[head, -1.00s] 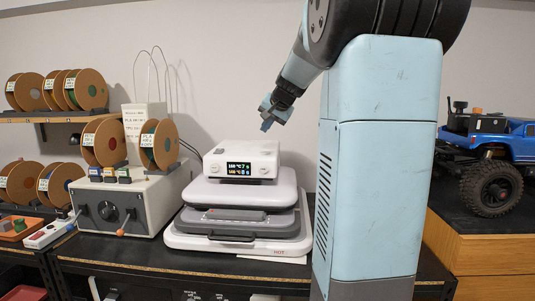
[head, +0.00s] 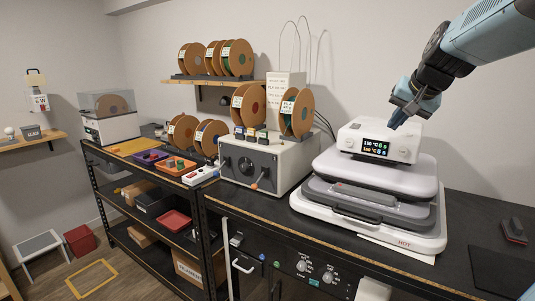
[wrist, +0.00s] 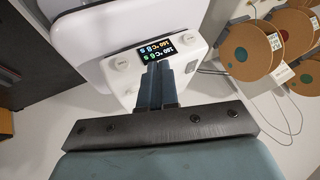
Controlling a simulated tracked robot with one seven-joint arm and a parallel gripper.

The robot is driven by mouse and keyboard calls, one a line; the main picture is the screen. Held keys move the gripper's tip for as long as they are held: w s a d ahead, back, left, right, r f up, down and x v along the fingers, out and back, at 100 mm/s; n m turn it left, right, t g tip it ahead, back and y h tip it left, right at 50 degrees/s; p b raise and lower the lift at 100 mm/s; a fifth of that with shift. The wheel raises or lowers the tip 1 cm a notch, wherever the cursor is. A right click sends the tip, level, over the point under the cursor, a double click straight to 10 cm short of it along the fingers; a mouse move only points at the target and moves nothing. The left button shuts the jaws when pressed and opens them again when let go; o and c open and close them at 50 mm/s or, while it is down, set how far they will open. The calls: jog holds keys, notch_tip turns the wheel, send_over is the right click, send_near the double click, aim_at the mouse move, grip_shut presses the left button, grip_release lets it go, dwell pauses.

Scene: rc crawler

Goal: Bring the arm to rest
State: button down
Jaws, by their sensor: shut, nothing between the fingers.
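My gripper (head: 400,117) is shut and empty. In the head view it hangs from my blue-grey arm at the upper right, just above the right end of the heat press's white control box (head: 350,140). In the wrist view the two fingers of my gripper (wrist: 158,80) lie together, pointing at the control box (wrist: 125,85) and its lit display. I cannot tell whether the fingertips touch the box. The press (head: 320,222) stands on the bench with its grey upper plate lowered.
A filament machine (head: 240,165) with spools stands left of the press. A spool shelf (head: 210,82) is on the wall. A rack (head: 150,205) with trays is at the left. The dark bench (head: 470,215) right of the press is mostly clear, with a small red-and-black item (head: 513,230).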

jog(key=s+a+f+n+g, duration=0.1)
jog(key=s+a+f, duration=0.3)
jog(key=s, duration=0.6)
jog(key=s+a+f+n+g+h, duration=0.1)
jog(key=s+a+f+n, duration=0.3)
jog(key=s, duration=0.7)
notch_tip(320, 180, down, 3)
jog(key=shift+s+a+r, duration=0.1)
jog(key=shift+s+a, duration=0.2)
jog(key=shift+a, duration=0.2)
dwell(5.2)
